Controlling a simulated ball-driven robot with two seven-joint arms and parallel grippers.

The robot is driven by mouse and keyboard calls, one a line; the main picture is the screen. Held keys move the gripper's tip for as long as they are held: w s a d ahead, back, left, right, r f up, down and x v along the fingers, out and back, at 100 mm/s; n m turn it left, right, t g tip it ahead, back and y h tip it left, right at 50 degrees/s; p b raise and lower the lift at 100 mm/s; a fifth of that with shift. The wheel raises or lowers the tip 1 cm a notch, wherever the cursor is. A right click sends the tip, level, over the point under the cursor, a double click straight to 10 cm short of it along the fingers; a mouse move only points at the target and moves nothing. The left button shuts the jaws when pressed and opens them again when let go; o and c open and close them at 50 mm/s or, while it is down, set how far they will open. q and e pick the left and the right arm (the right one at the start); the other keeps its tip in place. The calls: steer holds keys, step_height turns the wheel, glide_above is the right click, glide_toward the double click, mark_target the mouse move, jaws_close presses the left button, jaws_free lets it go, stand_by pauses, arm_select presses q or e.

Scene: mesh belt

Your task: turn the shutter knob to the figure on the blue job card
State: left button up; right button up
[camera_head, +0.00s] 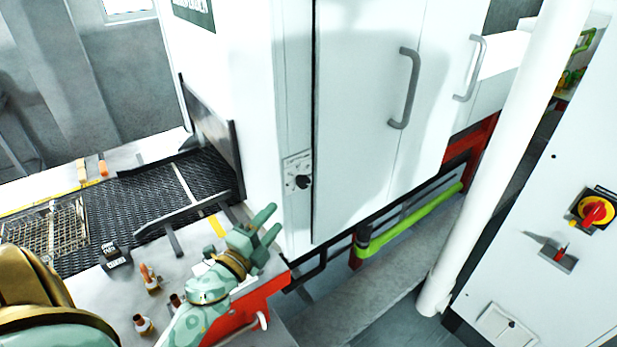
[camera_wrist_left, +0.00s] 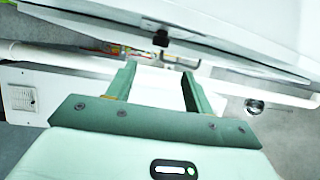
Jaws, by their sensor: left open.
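The shutter knob (camera_head: 303,182) is a small black knob on a pale dial plate, low on the narrow front panel of the white machine. Its figures are too small to read. A small black part, likely the same knob, shows in the left wrist view (camera_wrist_left: 161,39), beyond the fingers. My left gripper (camera_head: 273,219) is green, open and empty, below and left of the knob and apart from it. Its two spread fingers also show in the left wrist view (camera_wrist_left: 159,70). I cannot make out a blue job card. My right gripper is not in view.
A dark mesh belt (camera_head: 150,205) with a wire basket (camera_head: 48,230) runs into the machine at left. Small bottles (camera_head: 150,278) and a black block (camera_head: 115,255) stand on the bench. A white pipe (camera_head: 500,160) and a cabinet with a red switch (camera_head: 594,211) stand at right.

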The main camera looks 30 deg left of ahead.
arm_select(q)
glide_toward(305, 188)
steer(key=r, duration=0.2)
steer(key=w, duration=0.3)
steer(key=w+p, duration=0.1)
steer(key=w, duration=0.5)
steer(key=shift+w+a, duration=0.2)
steer(key=shift+a, duration=0.05)
steer(key=shift+w, duration=0.55)
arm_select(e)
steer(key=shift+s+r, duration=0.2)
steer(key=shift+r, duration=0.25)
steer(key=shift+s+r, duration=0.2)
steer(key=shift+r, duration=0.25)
